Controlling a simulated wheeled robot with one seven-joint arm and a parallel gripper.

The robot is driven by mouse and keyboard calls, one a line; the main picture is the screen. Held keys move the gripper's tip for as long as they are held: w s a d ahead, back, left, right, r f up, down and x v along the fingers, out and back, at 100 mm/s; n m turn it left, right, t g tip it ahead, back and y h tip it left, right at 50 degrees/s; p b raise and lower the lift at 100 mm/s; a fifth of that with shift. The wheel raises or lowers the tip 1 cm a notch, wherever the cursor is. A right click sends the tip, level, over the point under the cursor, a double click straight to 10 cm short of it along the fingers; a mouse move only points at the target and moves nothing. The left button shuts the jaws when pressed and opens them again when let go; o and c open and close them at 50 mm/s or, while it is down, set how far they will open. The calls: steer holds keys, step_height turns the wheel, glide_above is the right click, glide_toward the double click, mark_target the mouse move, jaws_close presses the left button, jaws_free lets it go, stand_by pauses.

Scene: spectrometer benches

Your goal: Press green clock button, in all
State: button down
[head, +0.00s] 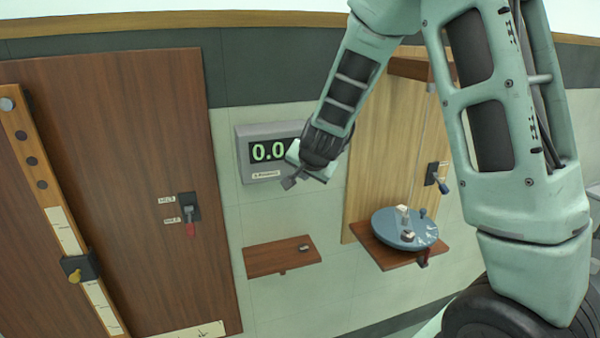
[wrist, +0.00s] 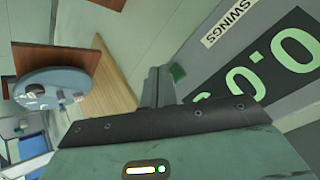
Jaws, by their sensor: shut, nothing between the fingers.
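The grey wall clock (head: 264,152) shows green digits on a black display, and the digits in sight read zeros. In the wrist view its display (wrist: 270,65) fills the right side, with a "SWINGS" label beside it. A small green button (wrist: 178,72) shows on the clock face just right of my fingertips. I cannot tell whether they touch it. My gripper (head: 289,183) is shut and empty in front of the clock's lower right part. It also shows in the wrist view (wrist: 160,72). In the head view my arm hides the clock's right end and the button.
A small wooden shelf (head: 268,261) is below the clock. To the right, a blue round disc (head: 404,228) sits on a wooden bracket before a pale wood panel (head: 385,130). A dark wood panel (head: 130,130) with a red-handled switch (head: 190,213) stands at left.

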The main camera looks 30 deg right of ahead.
steer(key=shift+s, duration=0.1)
steer(key=shift+s+a+b, duration=0.1)
steer(key=shift+s+a, duration=0.15)
steer(key=shift+s, duration=0.55)
steer(key=shift+s+a+b, duration=0.15)
steer(key=shift+s+a, duration=0.1)
steer(key=shift+s, duration=0.55)
steer(key=shift+s+a+b, duration=0.1)
steer(key=shift+s+a, duration=0.15)
steer(key=shift+s, duration=0.55)
steer(key=s+a+f+n+g+y+b, duration=0.25)
steer(key=s+a+n, duration=0.25)
steer(key=a, duration=0.5)
steer(key=s+a+f+n+g+y+b, duration=0.1)
steer(key=s+a+n+y, duration=0.25)
steer(key=a, duration=0.65)
steer(key=s+a+f+n+g+h+b, duration=0.1)
steer(key=s+n, duration=0.4)
steer(key=s, duration=0.5)
steer(key=s+a+f+n+g+h+b, duration=0.1)
steer(key=s+a+n+g, duration=0.2)
steer(key=s+n, duration=0.3)
steer(key=s+a, duration=0.1)
steer(key=s, duration=0.3)
steer(key=shift+a+f+g, duration=0.15)
steer(key=shift+a+g, duration=0.2)
steer(key=shift+s, duration=0.1)
